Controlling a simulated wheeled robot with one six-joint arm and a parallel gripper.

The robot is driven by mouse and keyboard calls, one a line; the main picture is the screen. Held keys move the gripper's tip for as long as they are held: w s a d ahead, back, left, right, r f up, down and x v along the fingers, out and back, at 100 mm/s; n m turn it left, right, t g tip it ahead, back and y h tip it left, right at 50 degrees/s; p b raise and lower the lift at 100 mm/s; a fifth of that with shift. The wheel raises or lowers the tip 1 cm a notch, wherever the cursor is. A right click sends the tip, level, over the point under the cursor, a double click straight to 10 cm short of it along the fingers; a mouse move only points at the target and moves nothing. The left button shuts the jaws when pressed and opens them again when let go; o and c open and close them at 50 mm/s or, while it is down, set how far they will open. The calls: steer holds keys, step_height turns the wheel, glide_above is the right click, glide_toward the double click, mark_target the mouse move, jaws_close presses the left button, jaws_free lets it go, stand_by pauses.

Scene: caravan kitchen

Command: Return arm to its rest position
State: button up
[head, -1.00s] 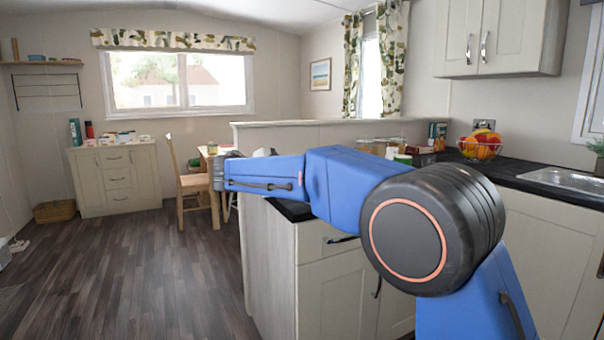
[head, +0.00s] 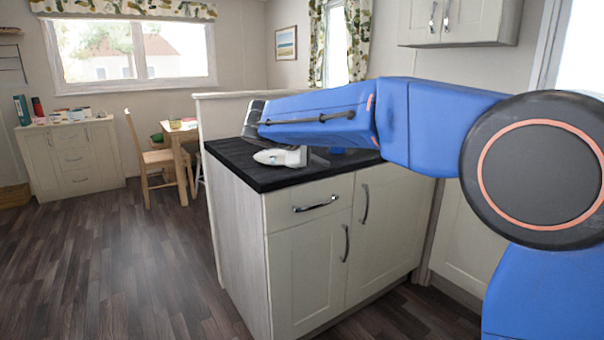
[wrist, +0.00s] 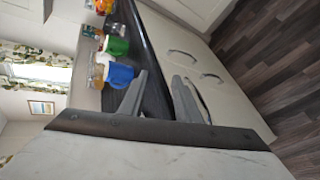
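My arm reaches left across the head view, its blue forearm folded over the dark counter. My gripper (head: 319,157) hangs under the forearm, with its white housing on the left and its grey fingers towards the right. The wrist view shows the two fingers of my gripper (wrist: 160,76) apart, with nothing between them. It seems just above the counter (head: 272,181); I cannot tell whether it touches. A blue mug (wrist: 119,74) and a green mug (wrist: 116,46) stand beyond the fingers. The forearm hides most of the counter's far part.
Pale cabinets (head: 310,262) stand below the counter, and a low partition (head: 222,104) rises behind it. A wall cupboard (head: 460,20) hangs above right. A wooden table (head: 181,134) and chair (head: 150,162) stand farther back. The floor at left (head: 110,265) is clear.

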steer(key=s+d+f+m+g+y, duration=0.2)
steer(key=s+d+f+m, duration=0.15)
steer(key=s+d, duration=0.75)
steer(key=s+d+f+m+g+y, duration=0.1)
steer(key=s+d+f+m+g, duration=0.3)
steer(key=s+d, duration=0.6)
steer(key=s+d+f+m+y, duration=0.1)
steer(key=s+f+m+y, duration=0.1)
steer(key=s+f, duration=0.6)
steer(key=s+d+f+m+t+y, duration=0.1)
steer(key=s+f+m+y, duration=0.2)
steer(key=s+f, duration=0.5)
steer(key=s+m, duration=0.1)
steer(key=s, duration=0.7)
steer(key=shift+d, duration=0.4)
